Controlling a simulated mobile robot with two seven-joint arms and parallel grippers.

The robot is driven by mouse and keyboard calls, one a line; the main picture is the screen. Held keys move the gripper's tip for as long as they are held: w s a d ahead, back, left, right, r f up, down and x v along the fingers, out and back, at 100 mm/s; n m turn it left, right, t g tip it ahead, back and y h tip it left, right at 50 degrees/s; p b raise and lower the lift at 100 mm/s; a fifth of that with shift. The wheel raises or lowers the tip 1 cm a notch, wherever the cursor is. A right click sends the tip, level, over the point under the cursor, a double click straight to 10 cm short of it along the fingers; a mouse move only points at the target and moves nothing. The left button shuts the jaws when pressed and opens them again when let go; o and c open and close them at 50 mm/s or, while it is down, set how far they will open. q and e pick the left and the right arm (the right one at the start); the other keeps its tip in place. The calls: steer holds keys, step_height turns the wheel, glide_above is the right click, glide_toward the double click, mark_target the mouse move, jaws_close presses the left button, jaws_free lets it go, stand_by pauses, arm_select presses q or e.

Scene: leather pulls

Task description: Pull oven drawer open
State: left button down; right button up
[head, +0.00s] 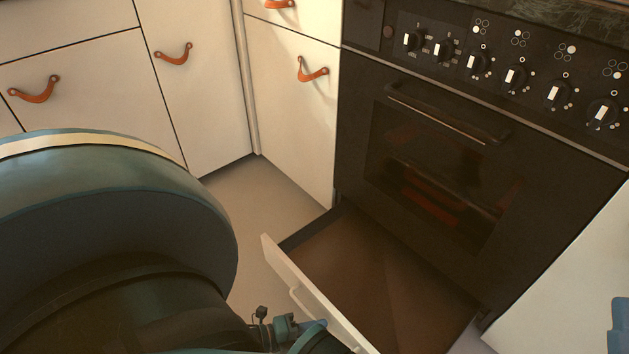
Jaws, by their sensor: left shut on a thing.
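The oven drawer (375,279) stands pulled out below the dark oven, with its brown inside showing and empty. Its white front panel (319,305) faces the lower left and has a pale handle (299,300) on it. My left gripper (296,327) is at the bottom of the head view, against the outer side of the front panel by the handle. It is shut on the drawer handle; my arm and the frame edge hide part of the grip.
The oven door (440,170) above the drawer is closed, with a row of knobs over it. White cabinets (290,110) with orange leather pulls stand at the left and back. Grey floor (262,205) is clear left of the drawer. A white panel (575,290) stands at the right.

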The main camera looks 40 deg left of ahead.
arm_select(q)
steer(key=shift+s, duration=0.25)
arm_select(e)
steer(key=shift+s, duration=0.3)
arm_select(q)
steer(key=shift+a, duration=0.1)
arm_select(e)
steer(key=shift+r, duration=0.1)
arm_select(q)
steer(key=c, duration=1.5)
jaws_free()
